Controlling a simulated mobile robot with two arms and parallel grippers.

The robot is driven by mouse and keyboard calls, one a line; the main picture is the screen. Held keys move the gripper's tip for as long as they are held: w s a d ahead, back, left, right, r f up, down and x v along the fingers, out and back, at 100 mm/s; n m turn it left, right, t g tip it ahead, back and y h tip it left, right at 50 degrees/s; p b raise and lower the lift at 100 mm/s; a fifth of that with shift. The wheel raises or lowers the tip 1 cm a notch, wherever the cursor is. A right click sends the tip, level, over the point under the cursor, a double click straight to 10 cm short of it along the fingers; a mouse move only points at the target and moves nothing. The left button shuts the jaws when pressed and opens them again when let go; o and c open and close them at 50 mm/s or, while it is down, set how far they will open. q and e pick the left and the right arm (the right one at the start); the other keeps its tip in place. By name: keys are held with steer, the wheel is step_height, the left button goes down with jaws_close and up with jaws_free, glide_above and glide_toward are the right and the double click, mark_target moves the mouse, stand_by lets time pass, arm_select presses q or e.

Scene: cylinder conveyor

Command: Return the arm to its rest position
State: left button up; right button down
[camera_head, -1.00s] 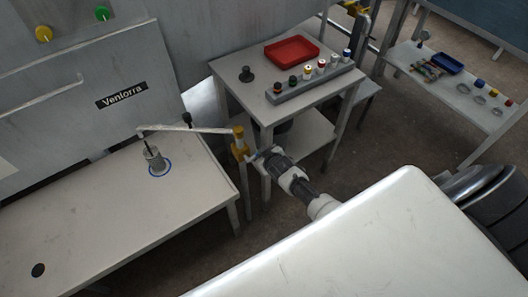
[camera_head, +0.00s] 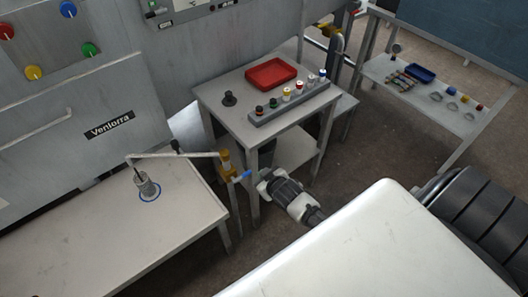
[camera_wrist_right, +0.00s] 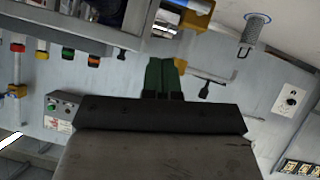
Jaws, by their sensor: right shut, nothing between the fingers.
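My right gripper (camera_wrist_right: 165,76) shows in the right wrist view with its two green fingers side by side, shut and empty. In the head view an arm of mine, with grey and white links, reaches up and left from behind my white body. Its fingertips cannot be made out there. It is beside the front of the small table (camera_head: 222,118), right of a yellow post fitting (camera_head: 226,160). My left gripper is in neither view.
A metal cylinder (camera_head: 147,186) stands in a blue ring on the left bench (camera_head: 90,235). The small table bears a red tray (camera_head: 271,73) and a grey rack (camera_head: 290,107) with several capped pieces. A shelf (camera_head: 440,105) stands at right. Floor between is clear.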

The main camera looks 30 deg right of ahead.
steer(key=shift+s+r, duration=0.1)
steer(key=shift+s, duration=0.05)
stand_by(0.4)
steer(key=s+a+f+g, duration=0.2)
steer(key=s+f+g, duration=0.2)
steer(key=s+f, duration=0.85)
steer(key=s+a+f+g, duration=0.2)
steer(key=s+f+g, duration=0.1)
steer(key=s+f, duration=1)
steer(key=s+a+f+g, duration=0.2)
steer(key=s+f+g, duration=0.1)
steer(key=s, duration=1.2)
steer(key=shift+y, duration=0.4)
